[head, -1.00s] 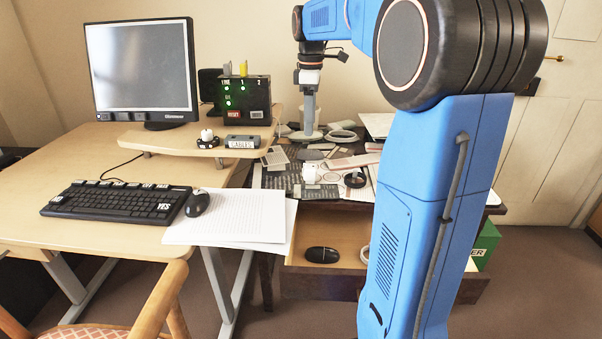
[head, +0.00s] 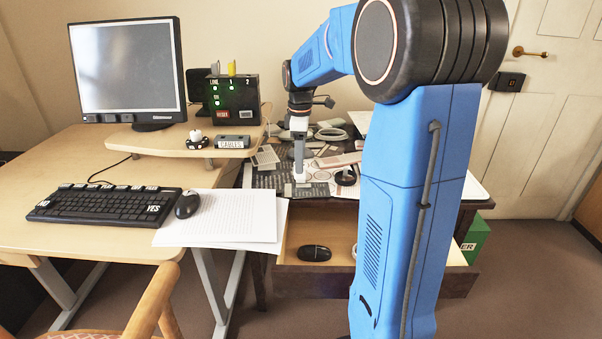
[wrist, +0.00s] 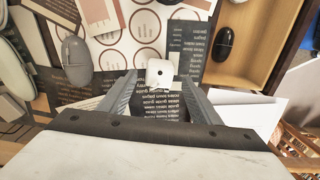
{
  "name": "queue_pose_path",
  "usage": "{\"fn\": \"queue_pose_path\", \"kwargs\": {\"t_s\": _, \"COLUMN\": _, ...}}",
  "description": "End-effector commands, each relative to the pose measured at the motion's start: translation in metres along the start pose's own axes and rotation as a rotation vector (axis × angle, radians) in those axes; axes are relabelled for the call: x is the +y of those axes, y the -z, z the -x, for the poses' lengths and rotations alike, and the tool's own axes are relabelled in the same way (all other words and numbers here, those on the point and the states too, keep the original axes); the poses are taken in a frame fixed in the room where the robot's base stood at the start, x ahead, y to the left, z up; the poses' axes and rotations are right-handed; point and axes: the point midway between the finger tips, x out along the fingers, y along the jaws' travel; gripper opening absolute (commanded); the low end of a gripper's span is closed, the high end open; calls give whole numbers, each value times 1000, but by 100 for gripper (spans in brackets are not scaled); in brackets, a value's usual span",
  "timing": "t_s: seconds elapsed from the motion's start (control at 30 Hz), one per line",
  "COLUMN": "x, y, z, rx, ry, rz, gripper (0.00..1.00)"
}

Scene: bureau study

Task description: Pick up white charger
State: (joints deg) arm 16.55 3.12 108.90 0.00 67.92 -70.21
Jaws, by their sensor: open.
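The white charger (wrist: 160,72), a small pale block with dark marks on its face, sits on the printed papers of the dark desk. In the wrist view it lies just beyond my gripper (wrist: 158,84), centred between the two grey fingers. My gripper is open, with nothing held between its fingers. In the head view my gripper (head: 299,165) points down over the cluttered desk, and a bit of white shows at its tip; I cannot tell there how much is the charger.
An open drawer (head: 288,279) below holds a black mouse (head: 314,253), which also shows in the wrist view (wrist: 223,43). A grey mouse-like object (wrist: 76,60) lies left of my gripper. A black ring (head: 345,177) lies to the right. A light desk with a keyboard (head: 105,203) stands left.

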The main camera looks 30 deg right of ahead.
Motion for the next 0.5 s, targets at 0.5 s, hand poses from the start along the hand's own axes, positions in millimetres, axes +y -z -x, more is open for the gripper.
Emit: {"fn": "queue_pose_path", "kwargs": {"t_s": 0.5, "x": 1, "y": -2, "z": -37, "rx": 0, "ry": 1, "rz": 0, "gripper": 58}}
